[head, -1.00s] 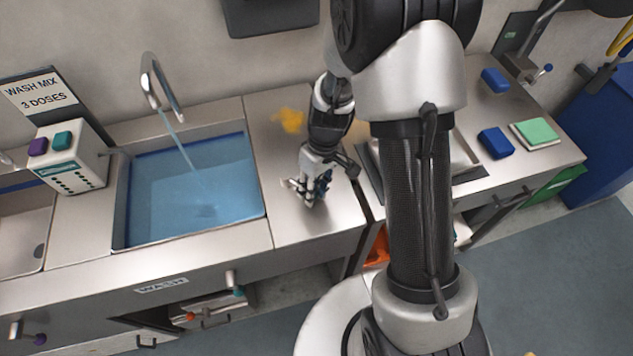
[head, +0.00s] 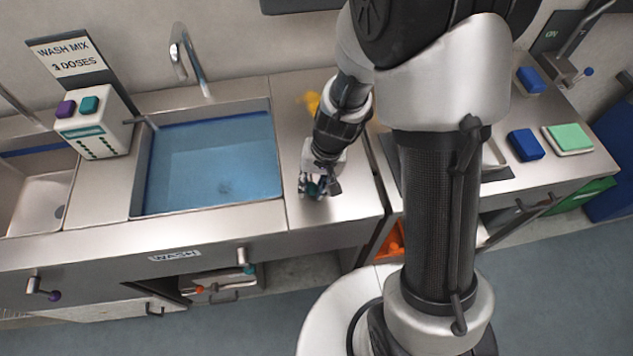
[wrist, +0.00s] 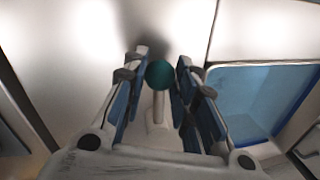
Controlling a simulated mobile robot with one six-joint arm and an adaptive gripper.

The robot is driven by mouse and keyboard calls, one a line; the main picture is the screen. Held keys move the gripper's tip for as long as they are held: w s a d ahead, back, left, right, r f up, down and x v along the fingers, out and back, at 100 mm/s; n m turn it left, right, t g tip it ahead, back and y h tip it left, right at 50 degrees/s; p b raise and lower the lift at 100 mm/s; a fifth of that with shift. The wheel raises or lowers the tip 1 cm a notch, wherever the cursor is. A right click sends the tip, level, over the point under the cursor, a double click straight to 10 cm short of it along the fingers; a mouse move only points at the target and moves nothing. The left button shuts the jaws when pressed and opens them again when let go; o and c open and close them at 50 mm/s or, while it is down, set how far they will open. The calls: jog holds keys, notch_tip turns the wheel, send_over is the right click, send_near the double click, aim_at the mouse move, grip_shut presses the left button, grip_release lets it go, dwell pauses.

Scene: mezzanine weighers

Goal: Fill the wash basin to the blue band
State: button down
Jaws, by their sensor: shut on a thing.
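The wash basin (head: 206,213) holds clear blue water (head: 215,165). A dark blue band (head: 215,117) shows along its far wall, and the water surface lies at or close to the band's lower edge. No stream falls from the curved spout (head: 187,55) behind it. My gripper (head: 313,187) is low over the counter just right of the basin. In the wrist view, my gripper (wrist: 160,95) is shut on a lever with a teal ball knob (wrist: 160,74) on a pale stem. In the head view, the lever is mostly hidden by the fingers.
A dispenser (head: 97,125) with purple and teal buttons stands left of the basin, before a sign (head: 66,58) reading "WASH MIX 3 DOSES". A yellow thing (head: 312,103) is partly behind my arm. Blue blocks (head: 525,145) and a green pad (head: 567,138) lie at right.

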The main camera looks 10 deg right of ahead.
dwell(0.4)
jog(key=c, duration=1.3)
grip_release()
jog(key=shift+a, duration=0.1)
jog(key=shift+r, duration=0.15)
jog(key=shift+s+d+r, duration=0.1)
jog(key=shift+d+r, duration=0.3)
jog(key=shift+r, duration=1.55)
jog(key=shift+s+d+r, duration=0.1)
jog(key=shift+d+r, duration=0.25)
jog(key=shift+r, duration=1.55)
jog(key=shift+s+d+r, duration=0.1)
jog(key=shift+d+r, duration=0.3)
jog(key=shift+r, duration=1.55)
